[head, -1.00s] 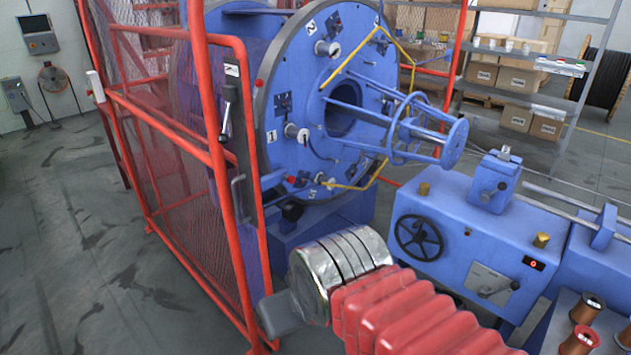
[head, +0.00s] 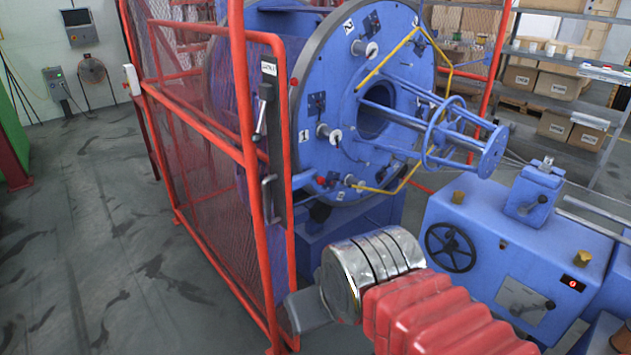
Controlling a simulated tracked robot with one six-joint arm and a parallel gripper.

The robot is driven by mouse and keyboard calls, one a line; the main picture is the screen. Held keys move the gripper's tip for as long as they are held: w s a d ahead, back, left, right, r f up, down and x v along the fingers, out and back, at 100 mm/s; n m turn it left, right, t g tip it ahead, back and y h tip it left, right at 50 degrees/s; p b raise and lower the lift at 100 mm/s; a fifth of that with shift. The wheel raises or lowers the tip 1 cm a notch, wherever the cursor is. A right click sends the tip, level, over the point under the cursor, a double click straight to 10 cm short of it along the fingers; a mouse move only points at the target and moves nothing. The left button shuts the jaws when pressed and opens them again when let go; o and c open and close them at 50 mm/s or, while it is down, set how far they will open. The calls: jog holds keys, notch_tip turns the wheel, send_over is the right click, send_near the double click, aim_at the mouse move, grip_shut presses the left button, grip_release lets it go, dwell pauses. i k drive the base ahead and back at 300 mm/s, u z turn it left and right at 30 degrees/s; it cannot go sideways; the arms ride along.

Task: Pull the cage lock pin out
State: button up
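The blue round cage plate (head: 345,120) of the strander stands upright behind the red mesh guard. No part is clearly recognisable as the cage lock pin. A dark knob (head: 319,212) sits low on the blue base below the plate's left edge, and a small red knob (head: 321,181) sits just above it, but I cannot tell whether either is the pin. The grey end of my arm, with my gripper (head: 306,313), is in front of the guard's foot, below and apart from the knobs. Its fingers are not clearly seen.
The red guard frame (head: 248,150) with a handle stands left of the cage. A blue machine housing (head: 470,215) with a black handwheel (head: 450,247) is on the right. Shelves with boxes (head: 555,85) stand behind. The grey floor (head: 90,250) at left is clear.

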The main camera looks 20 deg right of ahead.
aim_at(321, 180)
jog(key=i, duration=0.9)
jog(key=z, duration=0.05)
